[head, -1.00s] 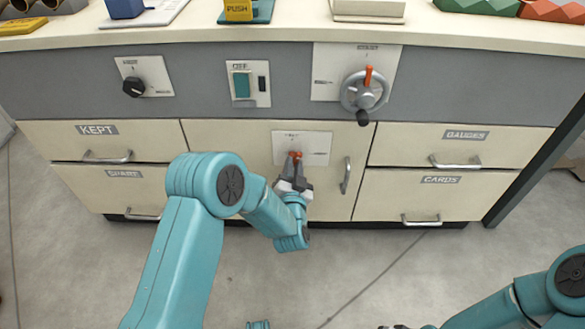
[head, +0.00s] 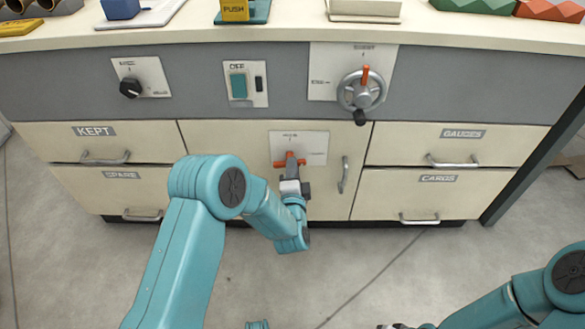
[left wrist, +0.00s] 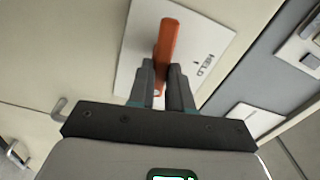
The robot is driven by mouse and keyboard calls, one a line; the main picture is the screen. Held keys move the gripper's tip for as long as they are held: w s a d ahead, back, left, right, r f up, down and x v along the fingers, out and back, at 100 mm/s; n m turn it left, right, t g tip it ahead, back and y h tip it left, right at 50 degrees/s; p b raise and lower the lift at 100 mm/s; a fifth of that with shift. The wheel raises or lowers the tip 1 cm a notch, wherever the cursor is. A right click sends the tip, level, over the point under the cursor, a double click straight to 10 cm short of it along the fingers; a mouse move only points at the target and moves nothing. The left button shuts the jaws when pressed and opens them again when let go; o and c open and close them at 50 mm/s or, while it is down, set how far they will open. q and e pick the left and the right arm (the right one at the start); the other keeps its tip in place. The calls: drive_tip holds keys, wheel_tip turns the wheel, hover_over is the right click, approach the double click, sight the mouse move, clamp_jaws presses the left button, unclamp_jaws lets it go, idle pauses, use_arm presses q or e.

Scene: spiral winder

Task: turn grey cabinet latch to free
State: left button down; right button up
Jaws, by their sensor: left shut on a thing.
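The cabinet latch is an orange lever (head: 279,164) on a white plate (head: 315,146) on the cream middle door. In the head view the lever lies roughly level across the plate. My left gripper (head: 289,170) comes up from below and is shut on the lever. In the left wrist view the lever (left wrist: 167,42) stands between the two dark fingers (left wrist: 162,82), which hide its lower part. The word HELD shows on the plate beside it. My right gripper (head: 396,327) barely shows at the bottom edge, too cut off to read.
The door's vertical handle (head: 343,174) stands just right of the left gripper. Above are a grey crank wheel (head: 350,99), a teal switch (head: 239,86) and a black knob (head: 131,88). Drawers with bar handles flank the door. The floor in front is clear.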

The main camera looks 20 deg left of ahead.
use_arm(q)
drive_tip(key=shift+f+m, duration=0.1)
drive_tip(key=shift+m, duration=0.9)
use_arm(e)
drive_tip(key=shift+r, duration=0.1)
use_arm(q)
drive_tip(key=c, duration=1)
unclamp_jaws()
drive_tip(key=shift+c, duration=0.2)
drive_tip(key=shift+s, duration=0.1)
drive_tip(key=p+v, duration=0.2)
drive_tip(key=v, duration=1.4)
drive_tip(key=shift+p, duration=0.4)
use_arm(e)
drive_tip(key=r, duration=0.1)
drive_tip(key=s, duration=0.1)
drive_tip(key=r, duration=0.1)
drive_tip(key=shift+s+a+r+g, duration=0.2)
drive_tip(key=shift+s+r+g, duration=0.05)
drive_tip(key=shift+r+g, duration=0.05)
